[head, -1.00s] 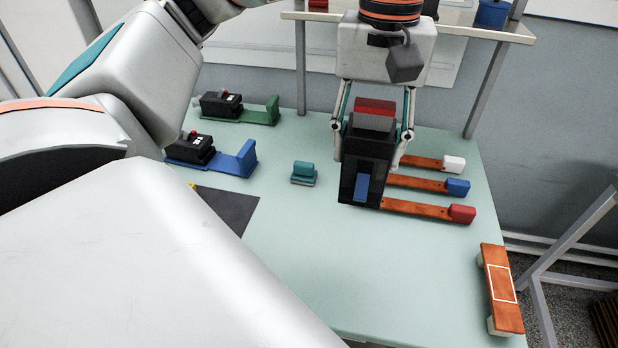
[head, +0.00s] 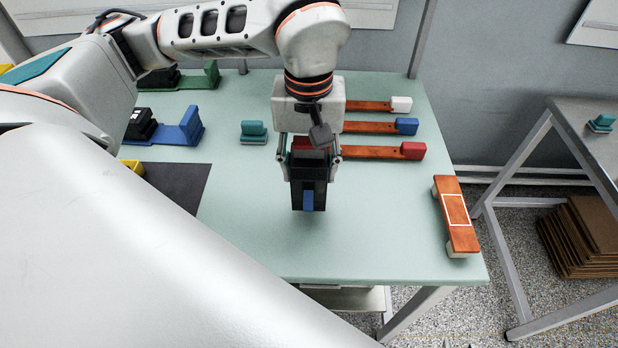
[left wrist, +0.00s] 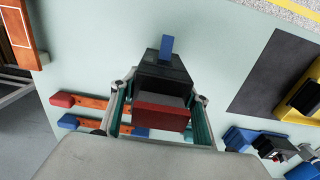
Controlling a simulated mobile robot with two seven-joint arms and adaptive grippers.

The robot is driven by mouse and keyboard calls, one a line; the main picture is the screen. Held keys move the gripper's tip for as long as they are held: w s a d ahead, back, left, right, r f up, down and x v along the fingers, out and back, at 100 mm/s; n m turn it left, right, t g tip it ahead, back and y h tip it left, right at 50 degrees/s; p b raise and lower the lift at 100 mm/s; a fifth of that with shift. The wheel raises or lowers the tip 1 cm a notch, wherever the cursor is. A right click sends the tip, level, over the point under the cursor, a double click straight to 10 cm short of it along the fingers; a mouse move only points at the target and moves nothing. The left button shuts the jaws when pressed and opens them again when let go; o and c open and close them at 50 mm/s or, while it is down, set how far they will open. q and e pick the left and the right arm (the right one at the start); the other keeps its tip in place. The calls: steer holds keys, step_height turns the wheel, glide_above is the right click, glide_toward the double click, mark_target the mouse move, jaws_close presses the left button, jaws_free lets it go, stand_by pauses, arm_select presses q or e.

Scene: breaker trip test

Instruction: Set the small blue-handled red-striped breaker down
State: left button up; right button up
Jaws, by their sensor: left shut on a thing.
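The small breaker (head: 308,184) is a dark block with a blue handle (head: 308,200) on its front and a red part at its back. My left gripper (head: 309,160) is shut on it, with one finger on each side, and holds it over the green table (head: 260,240). Whether its underside touches the table cannot be told. In the left wrist view the breaker (left wrist: 166,72) sits between the fingers, with its blue handle pointing away and its red part (left wrist: 160,112) nearest the camera. My right gripper does not show.
Orange strips with white, blue and red (head: 412,150) ends lie behind and right of the breaker. A teal block (head: 253,131) is to the left, near a dark mat (head: 180,186). An orange bar (head: 455,213) lies by the right edge. The front middle is clear.

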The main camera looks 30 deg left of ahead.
mark_target(308, 141)
arm_select(q)
steer(key=shift+f, duration=1.75)
steer(key=shift+f, duration=0.1)
steer(key=o, duration=1.5)
steer(key=shift+f, duration=0.1)
steer(key=shift+o, duration=0.2)
step_height(308, 141, up, 12)
steer(key=shift+r, duration=0.2)
steer(key=shift+s, duration=0.1)
